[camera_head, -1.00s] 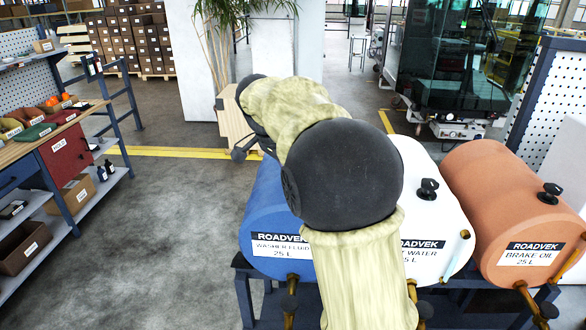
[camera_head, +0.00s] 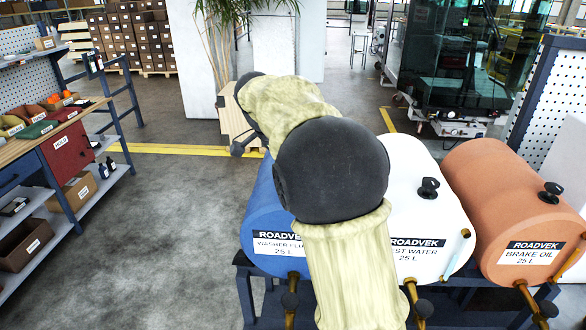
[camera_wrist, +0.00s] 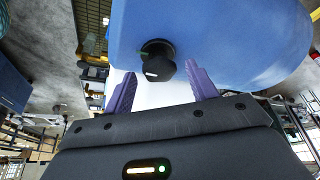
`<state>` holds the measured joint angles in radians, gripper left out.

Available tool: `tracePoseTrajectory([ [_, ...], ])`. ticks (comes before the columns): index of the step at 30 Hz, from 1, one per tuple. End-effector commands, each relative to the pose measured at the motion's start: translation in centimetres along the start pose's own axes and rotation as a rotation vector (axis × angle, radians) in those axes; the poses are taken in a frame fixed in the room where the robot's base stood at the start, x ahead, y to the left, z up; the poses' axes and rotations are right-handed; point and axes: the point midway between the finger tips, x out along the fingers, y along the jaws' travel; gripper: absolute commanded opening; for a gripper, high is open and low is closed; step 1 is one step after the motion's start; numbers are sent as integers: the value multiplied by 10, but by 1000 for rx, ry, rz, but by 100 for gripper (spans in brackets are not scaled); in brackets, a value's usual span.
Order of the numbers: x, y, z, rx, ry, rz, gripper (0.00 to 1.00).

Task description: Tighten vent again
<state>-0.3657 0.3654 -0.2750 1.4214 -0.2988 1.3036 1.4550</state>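In the wrist view, a black vent knob (camera_wrist: 158,62) with a small white mark sticks out of the blue tank (camera_wrist: 225,35). My gripper (camera_wrist: 160,78) is open, its two purple fingers apart. The knob shows between the fingertips, with a gap visible on each side; I cannot tell how deep it sits between them. In the head view, the blue washer fluid tank (camera_head: 262,220) is partly behind my arm, which hides its vent and my gripper.
The white water tank (camera_head: 430,220) and the orange brake oil tank (camera_head: 510,200) stand to the right, each with a black vent knob on top. A workbench (camera_head: 60,135) is at the left. The floor between bench and tanks is clear.

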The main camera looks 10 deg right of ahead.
Motion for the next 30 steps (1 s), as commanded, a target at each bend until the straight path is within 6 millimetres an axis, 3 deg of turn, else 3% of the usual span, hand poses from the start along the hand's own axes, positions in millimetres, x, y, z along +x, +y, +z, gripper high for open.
tracePoseTrajectory([
  [11,-12,-1,0,-1,1,-3,57],
  [30,-113,-1,0,-1,1,-3,57],
])
